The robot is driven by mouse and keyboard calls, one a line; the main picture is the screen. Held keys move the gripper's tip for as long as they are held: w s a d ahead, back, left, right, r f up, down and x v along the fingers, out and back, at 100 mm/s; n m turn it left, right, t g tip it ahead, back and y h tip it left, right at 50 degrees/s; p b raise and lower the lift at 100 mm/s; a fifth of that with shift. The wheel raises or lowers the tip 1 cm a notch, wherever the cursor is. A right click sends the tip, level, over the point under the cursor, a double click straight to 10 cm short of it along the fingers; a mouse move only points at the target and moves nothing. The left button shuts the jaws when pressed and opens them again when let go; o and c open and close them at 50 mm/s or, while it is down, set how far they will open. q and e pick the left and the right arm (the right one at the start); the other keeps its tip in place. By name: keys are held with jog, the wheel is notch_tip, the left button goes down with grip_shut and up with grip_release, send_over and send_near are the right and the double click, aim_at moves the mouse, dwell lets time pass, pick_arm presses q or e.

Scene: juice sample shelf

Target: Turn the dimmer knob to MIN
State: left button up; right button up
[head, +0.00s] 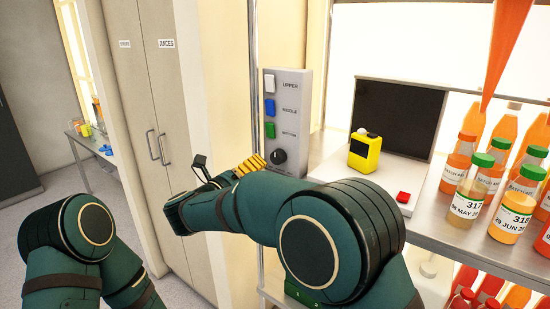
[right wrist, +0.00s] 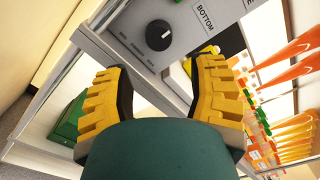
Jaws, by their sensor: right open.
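The dimmer knob (head: 279,156) is a black round knob low on the grey control panel (head: 300,105), below the green switch. It also shows in the right wrist view (right wrist: 158,35), with a small pale mark on its face and print beside it too small to read. My right gripper (head: 252,164) has yellow ridged fingers and is just left of the knob in the head view. In the right wrist view the gripper (right wrist: 162,66) is open and empty; the knob lies beyond the fingertips, between their lines and apart from them. My left gripper is out of view.
White, blue and green switches (head: 269,107) line the panel above the knob. A metal shelf (head: 470,250) with juice bottles (head: 468,198) stands right, beside a yellow device (head: 365,153) and a red button (head: 403,197). Tall cabinet doors (head: 158,100) stand left.

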aim_at(275, 159)
jog(key=x, duration=0.9)
jog(key=shift+w, duration=0.2)
jog(key=c, duration=1)
